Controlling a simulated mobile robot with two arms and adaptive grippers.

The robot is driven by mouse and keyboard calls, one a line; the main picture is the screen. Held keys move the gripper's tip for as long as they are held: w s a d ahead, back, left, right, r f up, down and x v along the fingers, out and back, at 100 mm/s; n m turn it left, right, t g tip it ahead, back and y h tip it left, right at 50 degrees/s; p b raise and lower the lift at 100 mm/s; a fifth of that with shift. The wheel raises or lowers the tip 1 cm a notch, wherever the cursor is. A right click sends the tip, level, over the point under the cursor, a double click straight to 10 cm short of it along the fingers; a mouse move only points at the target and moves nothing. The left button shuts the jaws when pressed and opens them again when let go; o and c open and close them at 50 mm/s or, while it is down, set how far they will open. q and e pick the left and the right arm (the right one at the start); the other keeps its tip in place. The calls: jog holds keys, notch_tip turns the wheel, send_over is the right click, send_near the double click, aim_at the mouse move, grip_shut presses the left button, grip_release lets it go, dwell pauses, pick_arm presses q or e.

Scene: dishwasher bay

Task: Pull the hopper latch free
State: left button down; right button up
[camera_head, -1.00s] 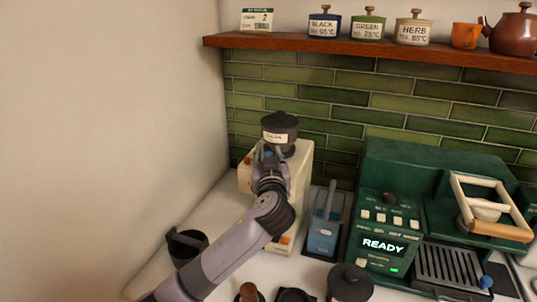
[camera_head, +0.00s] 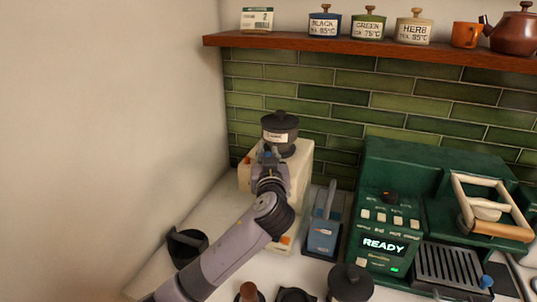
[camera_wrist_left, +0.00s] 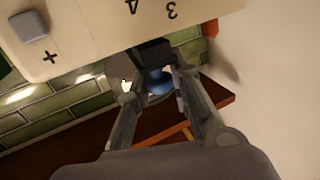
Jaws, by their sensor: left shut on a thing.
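The hopper (camera_head: 280,136) is dark, lidded and white-labelled, and stands on top of the cream grinder (camera_head: 299,170). My left gripper (camera_head: 268,157) is at the grinder's upper front, just below the hopper. In the left wrist view the left gripper (camera_wrist_left: 157,84) has its two fingers on either side of a small blue piece (camera_wrist_left: 158,83), which looks like the hopper latch, and is shut on it. The cream grinder face with printed marks and a grey button (camera_wrist_left: 28,27) fills the top of that view. My wrist hides much of the grinder's front. My right gripper is not in view.
A black jug (camera_head: 186,246) stands left of my arm. A blue-grey device (camera_head: 324,231) is close right of the grinder, then the green machine (camera_head: 380,225) reading READY. A wooden shelf (camera_head: 380,49) with tins runs above. Dark round items lie at the front edge.

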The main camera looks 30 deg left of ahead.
pick_arm(q)
jog(key=shift+s+d+f, duration=0.1)
jog(key=shift+s+d, duration=0.05)
jog(key=shift+s, duration=0.35)
jog(key=shift+s+d+f, duration=0.1)
jog(key=shift+s, duration=0.35)
jog(key=c, duration=1.8)
grip_release()
jog(key=o, duration=0.3)
jog(key=shift+s+d+r, duration=0.1)
jog(key=shift+s+r, duration=0.05)
jog(key=shift+o, duration=0.3)
